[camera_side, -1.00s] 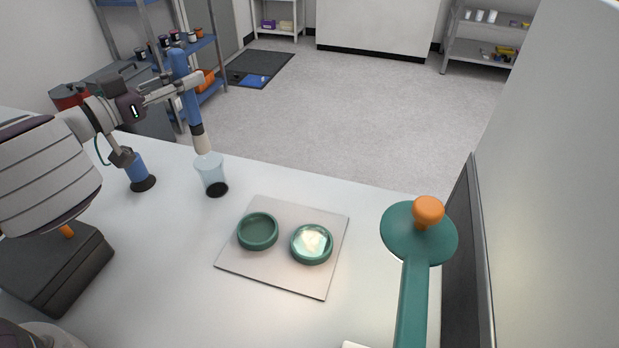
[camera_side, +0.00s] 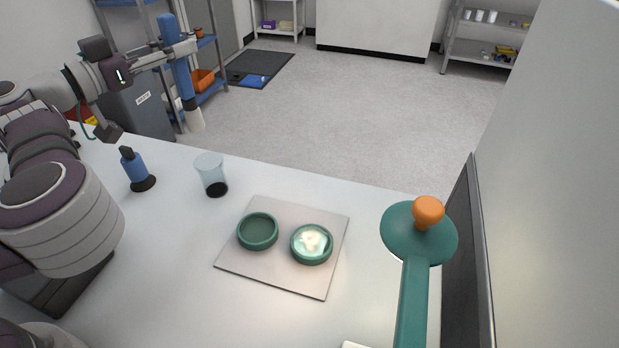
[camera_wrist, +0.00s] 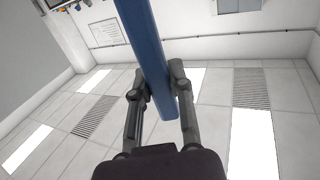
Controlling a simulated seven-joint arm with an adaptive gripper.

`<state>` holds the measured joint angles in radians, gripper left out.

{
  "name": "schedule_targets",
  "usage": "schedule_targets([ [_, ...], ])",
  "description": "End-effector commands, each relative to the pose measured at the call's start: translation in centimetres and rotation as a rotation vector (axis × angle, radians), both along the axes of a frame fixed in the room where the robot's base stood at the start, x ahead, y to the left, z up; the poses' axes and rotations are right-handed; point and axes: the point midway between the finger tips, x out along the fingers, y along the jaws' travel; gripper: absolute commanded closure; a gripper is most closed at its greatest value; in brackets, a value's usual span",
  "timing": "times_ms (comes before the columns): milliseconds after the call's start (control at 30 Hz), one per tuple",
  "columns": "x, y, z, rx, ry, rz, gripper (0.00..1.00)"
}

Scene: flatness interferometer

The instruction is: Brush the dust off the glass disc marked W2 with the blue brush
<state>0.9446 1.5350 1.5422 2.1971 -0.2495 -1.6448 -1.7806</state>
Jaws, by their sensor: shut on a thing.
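The blue brush (camera_side: 182,80) has a long blue handle, a dark collar and pale bristles pointing down. My gripper (camera_side: 184,52) is shut on its handle and holds it in the air above the back left of the table. In the wrist view the blue handle (camera_wrist: 145,40) passes between the fingers. A clear glass disc (camera_side: 311,242) lies in the right green ring on the pale square board (camera_side: 275,278), with a bright patch on it. No W2 mark can be read and dust cannot be told from glare. The brush is well apart from the disc.
A clear cup with a dark bottom (camera_side: 210,173) and a blue bottle on a dark base (camera_side: 138,170) stand left of the board. The left green ring (camera_side: 257,231) looks empty. A green arm with an orange knob (camera_side: 428,211) stands at right.

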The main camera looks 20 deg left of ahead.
Motion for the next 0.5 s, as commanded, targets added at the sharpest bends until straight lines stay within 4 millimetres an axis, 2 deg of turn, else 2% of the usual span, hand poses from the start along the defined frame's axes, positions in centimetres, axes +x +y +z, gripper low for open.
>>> schedule_targets([
  [133,0.0,-0.1,1.6,0.007,0.003,-0.001,1.00],
  [300,1.5,1.7,-0.4,-0.016,0.030,0.123,1.00],
  [500,2.5,1.3,-2.5,-0.047,0.049,0.209,1.00],
])
